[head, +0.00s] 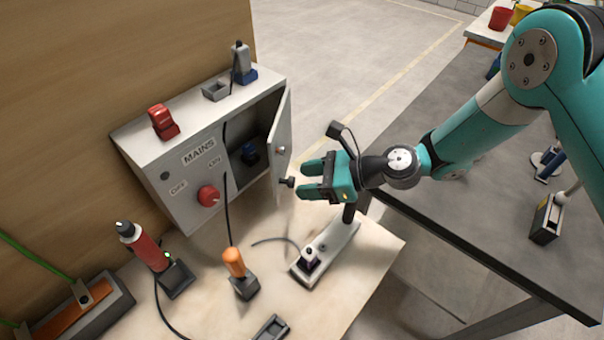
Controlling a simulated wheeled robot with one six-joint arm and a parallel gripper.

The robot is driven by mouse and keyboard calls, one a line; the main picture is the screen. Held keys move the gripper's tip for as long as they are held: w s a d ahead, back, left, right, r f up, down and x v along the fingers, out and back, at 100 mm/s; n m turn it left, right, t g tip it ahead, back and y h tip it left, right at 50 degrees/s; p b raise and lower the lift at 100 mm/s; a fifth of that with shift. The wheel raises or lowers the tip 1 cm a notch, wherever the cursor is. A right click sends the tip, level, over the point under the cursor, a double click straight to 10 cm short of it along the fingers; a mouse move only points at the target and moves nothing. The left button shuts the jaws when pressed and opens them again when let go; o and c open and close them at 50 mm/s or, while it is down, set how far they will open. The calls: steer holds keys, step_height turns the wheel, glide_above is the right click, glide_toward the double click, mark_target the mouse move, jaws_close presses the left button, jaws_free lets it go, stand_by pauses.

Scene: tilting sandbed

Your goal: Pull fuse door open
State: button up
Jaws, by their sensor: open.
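The fuse door (283,143) is a grey panel hinged on the right of the grey mains box (170,148). It stands swung out from the box, and the dark inside shows behind it. A dark knob (287,182) sticks out from the door's lower outer side. My teal gripper (306,180) points left at the knob, its fingers open. The fingertips are close to the knob, one above and one below in the picture. I cannot tell whether they touch it.
A red knob (208,195) is on the box front. A red tool (145,246), an orange-handled tool (236,265) and a white stand (325,255) are on the light table. A black cable hangs over the box front. A grey table (480,190) lies under my arm.

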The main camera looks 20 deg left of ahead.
steer(key=shift+x, duration=0.85)
steer(key=shift+c, duration=0.4)
jaws_close()
steer(key=shift+d, duration=0.1)
